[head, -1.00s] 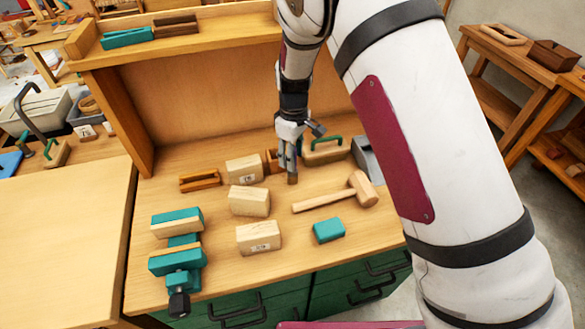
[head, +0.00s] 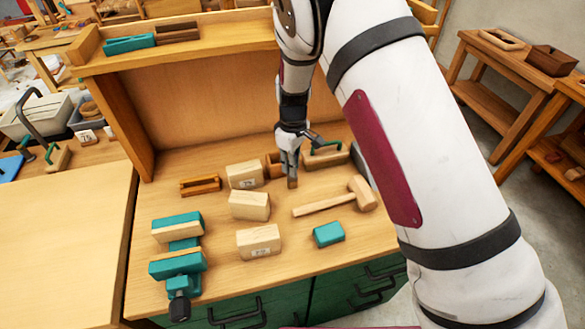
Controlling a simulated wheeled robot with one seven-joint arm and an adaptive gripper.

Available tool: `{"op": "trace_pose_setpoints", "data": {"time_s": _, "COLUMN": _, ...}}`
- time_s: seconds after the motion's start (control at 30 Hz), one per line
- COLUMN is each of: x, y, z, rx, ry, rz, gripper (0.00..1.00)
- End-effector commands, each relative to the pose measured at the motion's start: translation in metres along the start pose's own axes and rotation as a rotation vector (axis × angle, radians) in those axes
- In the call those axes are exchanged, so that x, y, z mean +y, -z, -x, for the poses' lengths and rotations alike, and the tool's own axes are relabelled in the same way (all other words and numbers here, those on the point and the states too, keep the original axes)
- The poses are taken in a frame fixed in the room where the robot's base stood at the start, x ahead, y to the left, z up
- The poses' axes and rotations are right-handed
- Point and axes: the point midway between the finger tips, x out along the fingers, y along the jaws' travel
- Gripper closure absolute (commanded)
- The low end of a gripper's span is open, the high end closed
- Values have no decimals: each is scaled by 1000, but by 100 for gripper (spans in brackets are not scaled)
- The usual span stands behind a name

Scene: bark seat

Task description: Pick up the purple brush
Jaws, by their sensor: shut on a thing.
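My gripper (head: 290,164) points down over the back middle of the workbench (head: 190,205), its fingers close together. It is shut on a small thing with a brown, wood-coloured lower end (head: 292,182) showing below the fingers. The fingers cover most of it, and I cannot tell whether it touches the bench top. No purple colour shows on it, and I see no clearly purple brush elsewhere on the bench.
Wooden blocks (head: 250,206) stand left of my gripper, with a small wooden tray (head: 200,185) beyond. A mallet (head: 338,202) and a teal block (head: 328,234) lie in front and right. A teal vise (head: 178,265) is at the front left. A green-handled tool (head: 325,155) is close behind right.

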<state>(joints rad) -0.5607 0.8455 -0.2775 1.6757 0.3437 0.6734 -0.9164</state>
Motion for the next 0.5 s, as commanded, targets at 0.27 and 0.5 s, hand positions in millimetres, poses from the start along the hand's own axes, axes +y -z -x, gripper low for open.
{"op": "trace_pose_setpoints", "data": {"time_s": 0.27, "x": 1, "y": 2, "z": 37, "rx": 7, "ry": -3, "rz": 0, "gripper": 100}}
{"op": "trace_pose_setpoints", "data": {"time_s": 0.5, "x": 0, "y": 1, "z": 79, "rx": 4, "ry": -1, "rz": 1, "gripper": 100}}
